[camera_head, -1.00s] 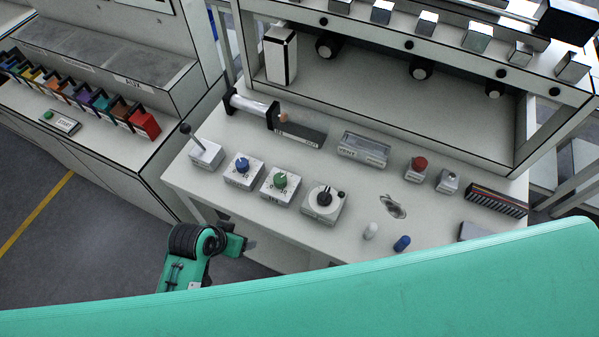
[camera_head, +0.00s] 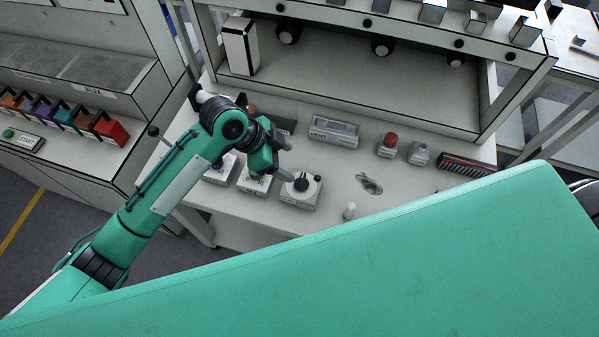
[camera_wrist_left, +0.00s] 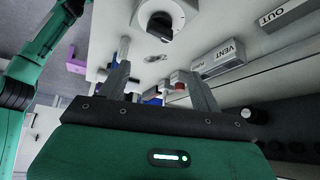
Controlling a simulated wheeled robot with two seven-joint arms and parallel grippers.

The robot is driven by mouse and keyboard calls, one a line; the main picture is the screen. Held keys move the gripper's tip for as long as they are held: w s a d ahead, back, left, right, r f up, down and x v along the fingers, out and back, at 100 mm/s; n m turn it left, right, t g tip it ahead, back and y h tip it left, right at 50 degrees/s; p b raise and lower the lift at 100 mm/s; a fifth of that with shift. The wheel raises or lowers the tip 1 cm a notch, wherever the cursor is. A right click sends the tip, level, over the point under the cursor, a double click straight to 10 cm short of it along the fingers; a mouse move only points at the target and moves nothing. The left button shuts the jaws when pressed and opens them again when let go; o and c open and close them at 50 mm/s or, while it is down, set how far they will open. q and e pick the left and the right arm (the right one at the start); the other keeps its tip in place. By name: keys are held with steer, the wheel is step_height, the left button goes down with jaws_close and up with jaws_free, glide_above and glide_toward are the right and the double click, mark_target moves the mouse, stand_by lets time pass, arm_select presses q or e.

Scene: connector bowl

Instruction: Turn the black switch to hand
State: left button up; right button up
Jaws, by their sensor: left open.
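The black switch (camera_head: 301,184) is a black rotary knob on a white box on the workbench, the rightmost in a row of control boxes. It also shows in the left wrist view, where the black knob (camera_wrist_left: 160,24) sits on a round white plate at the top edge. My left gripper (camera_head: 288,160) is just above and left of the switch box, apart from it. In the left wrist view its two fingers (camera_wrist_left: 158,62) are spread with nothing held between them. The position labels around the knob are too small to read. My right gripper is not in view.
My left arm covers part of the control boxes left of the switch. A VENT box (camera_head: 333,131), a red button (camera_head: 389,141) and a small white peg (camera_head: 350,211) stand nearby. A shelf with an overhead beam (camera_head: 400,35) rises behind. Some bench right of the switch is bare.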

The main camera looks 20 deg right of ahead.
mark_target(301, 179)
arm_select(q)
steer(key=d+f+m+y+p, duration=0.1)
steer(key=f, duration=0.1)
steer(key=d+f+m+g+p, duration=0.1)
steer(key=f+m, duration=0.1)
steer(key=f, duration=0.1)
steer(key=d+f+m+y+p, duration=0.1)
steer(key=f+p, duration=0.1)
steer(key=f, duration=0.1)
steer(key=shift+s+d+y, duration=0.1)
steer(key=shift+s+y, duration=0.15)
steer(key=shift+y, duration=0.05)
steer(key=shift+s+d+f, duration=0.1)
steer(key=shift+f, duration=0.45)
steer(key=c, duration=1)
